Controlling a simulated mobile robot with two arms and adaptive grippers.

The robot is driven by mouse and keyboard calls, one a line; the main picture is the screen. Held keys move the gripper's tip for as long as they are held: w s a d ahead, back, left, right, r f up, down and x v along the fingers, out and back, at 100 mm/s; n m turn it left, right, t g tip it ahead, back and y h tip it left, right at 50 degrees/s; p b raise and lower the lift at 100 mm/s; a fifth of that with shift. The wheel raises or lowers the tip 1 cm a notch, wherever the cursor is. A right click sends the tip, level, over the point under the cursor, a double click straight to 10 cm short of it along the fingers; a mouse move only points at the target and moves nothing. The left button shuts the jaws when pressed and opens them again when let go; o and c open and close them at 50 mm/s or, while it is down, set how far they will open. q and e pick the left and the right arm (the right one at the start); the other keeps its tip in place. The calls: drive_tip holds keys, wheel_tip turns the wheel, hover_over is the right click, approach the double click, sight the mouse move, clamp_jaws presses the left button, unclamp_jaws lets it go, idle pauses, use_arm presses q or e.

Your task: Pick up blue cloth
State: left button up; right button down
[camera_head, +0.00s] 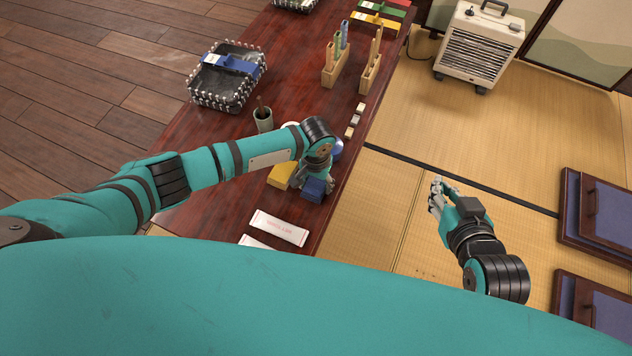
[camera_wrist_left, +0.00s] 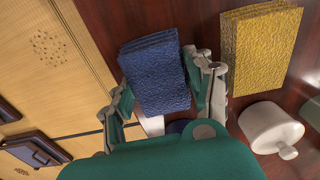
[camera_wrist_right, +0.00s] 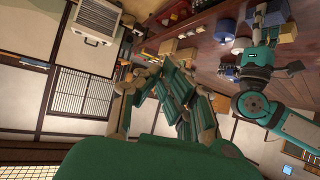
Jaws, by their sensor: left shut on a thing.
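The blue cloth (camera_head: 315,189) is a folded, textured block near the right edge of the dark wooden table (camera_head: 215,130). My left gripper (camera_head: 312,180) comes over it from above. In the left wrist view the blue cloth (camera_wrist_left: 156,75) sits between the two fingers of my left gripper (camera_wrist_left: 166,88), which are shut on it. Whether the cloth touches the table cannot be told. My right gripper (camera_head: 435,195) hangs over the tatami to the right of the table, open and empty; in the right wrist view its fingers (camera_wrist_right: 155,90) stand apart.
A folded yellow cloth (camera_head: 281,175) lies just left of the blue one. A white lidded pot (camera_wrist_left: 268,127) and a dark blue round thing (camera_head: 338,149) are close by. White paper packets (camera_head: 279,228) lie nearer me. Wooden holders (camera_head: 335,70) stand further back. The tatami (camera_head: 400,200) is mostly clear.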

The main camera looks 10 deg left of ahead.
sight(316, 182)
use_arm(q)
drive_tip(key=shift+r, duration=0.15)
use_arm(e)
drive_tip(key=shift+s, duration=0.1)
